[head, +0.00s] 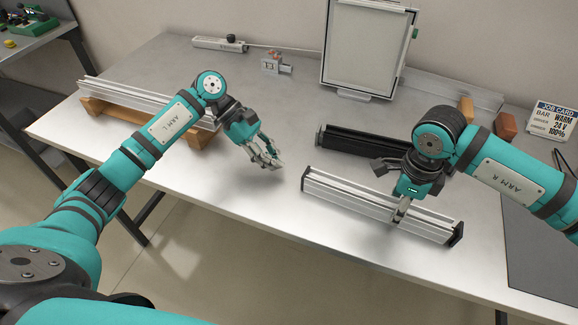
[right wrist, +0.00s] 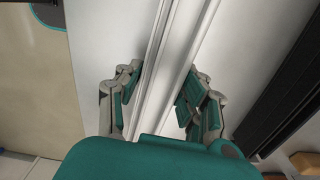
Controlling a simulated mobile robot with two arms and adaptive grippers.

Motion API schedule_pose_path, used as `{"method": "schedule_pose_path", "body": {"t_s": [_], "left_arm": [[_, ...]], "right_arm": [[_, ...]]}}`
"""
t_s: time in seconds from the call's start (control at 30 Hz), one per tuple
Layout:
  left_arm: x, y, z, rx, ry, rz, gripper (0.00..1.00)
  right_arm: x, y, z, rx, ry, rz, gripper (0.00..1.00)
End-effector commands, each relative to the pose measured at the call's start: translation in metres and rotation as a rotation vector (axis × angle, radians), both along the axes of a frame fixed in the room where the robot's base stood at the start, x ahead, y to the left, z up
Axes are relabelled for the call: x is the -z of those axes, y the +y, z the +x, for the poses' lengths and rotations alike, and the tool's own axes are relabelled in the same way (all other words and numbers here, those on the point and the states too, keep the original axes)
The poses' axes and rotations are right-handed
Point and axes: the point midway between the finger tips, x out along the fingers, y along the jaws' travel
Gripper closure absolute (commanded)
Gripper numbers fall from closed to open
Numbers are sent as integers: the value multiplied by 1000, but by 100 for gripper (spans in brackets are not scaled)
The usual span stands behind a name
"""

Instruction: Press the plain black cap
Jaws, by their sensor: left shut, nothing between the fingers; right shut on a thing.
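A silver aluminium bar (head: 350,198) lies on the table at front right. A black cap (head: 455,234) closes its right end, and its left end (head: 305,178) also looks dark. I cannot tell any marking on either. My right gripper (head: 402,207) is shut on this bar, nearer its right end. In the right wrist view the fingers stand on both sides of the silver bar (right wrist: 172,70); no end cap shows there. My left gripper (head: 273,160) is shut and empty, pointing down above the table, left of the bar's left end and apart from it.
A black ribbed bar (head: 370,143) lies behind the silver bar. A framed white panel (head: 364,50) stands at the back. Another silver bar (head: 130,94) rests on wooden blocks at left. A job card (head: 552,122) stands at right. The table's middle is clear.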

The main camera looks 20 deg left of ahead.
Motion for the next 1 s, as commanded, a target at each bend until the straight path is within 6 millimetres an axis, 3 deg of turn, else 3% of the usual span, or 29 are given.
{"method": "schedule_pose_path", "body": {"t_s": [0.1,0.33,0.9,0.93,1.0], "left_arm": [[-23,22,3,-3,-6,3,100],[-51,49,5,-1,-4,1,100],[-60,58,5,1,-2,0,100],[-60,58,5,1,-2,0,100],[-60,58,5,1,-2,0,100]], "right_arm": [[0,1,0,-1,1,1,100],[0,0,0,0,1,0,100],[0,-1,0,1,1,-1,100],[0,-1,0,1,1,-1,59],[0,-1,0,1,1,-1,50]]}}
